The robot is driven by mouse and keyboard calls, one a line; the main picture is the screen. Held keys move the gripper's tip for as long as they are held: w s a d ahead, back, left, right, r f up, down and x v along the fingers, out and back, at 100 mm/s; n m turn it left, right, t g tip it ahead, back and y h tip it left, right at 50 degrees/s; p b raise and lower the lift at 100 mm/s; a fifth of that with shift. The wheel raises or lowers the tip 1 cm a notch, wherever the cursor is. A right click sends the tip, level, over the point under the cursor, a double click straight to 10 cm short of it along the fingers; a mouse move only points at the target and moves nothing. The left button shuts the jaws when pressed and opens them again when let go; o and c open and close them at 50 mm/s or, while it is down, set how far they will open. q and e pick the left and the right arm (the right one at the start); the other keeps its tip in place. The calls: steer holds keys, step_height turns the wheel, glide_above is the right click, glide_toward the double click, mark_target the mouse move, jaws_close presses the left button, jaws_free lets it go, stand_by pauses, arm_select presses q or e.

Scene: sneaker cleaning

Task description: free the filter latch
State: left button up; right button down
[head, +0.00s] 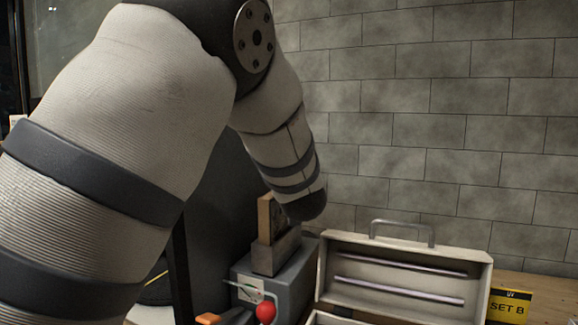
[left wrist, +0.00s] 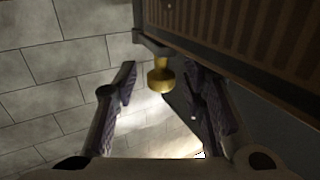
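The filter (head: 267,219) stands upright in the top of a grey machine (head: 287,283) in the head view, its side brown and framed. In the left wrist view the filter (left wrist: 245,40) fills the upper right with a striped brown face. A brass knob (left wrist: 160,79), which looks like the latch, sticks out below the filter's lower left corner. My left gripper (left wrist: 161,70) is open, one finger on each side of the knob. I see a gap on both sides; contact is not visible. In the head view my left arm's end hides the left gripper. My right gripper is not in view.
An open box (head: 400,257) with two tube lamps in its lid stands right of the machine. A red ball knob (head: 266,311) and an orange part (head: 208,319) are at the machine's front. A yellow-black sign (head: 509,305) stands far right. A block wall (head: 430,120) is behind.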

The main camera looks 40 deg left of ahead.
arm_select(q)
steer(key=shift+w+a, duration=0.3)
steer(key=shift+s+d+r, duration=0.1)
steer(key=shift+s+d, duration=0.15)
steer(key=shift+c, duration=0.6)
jaws_close()
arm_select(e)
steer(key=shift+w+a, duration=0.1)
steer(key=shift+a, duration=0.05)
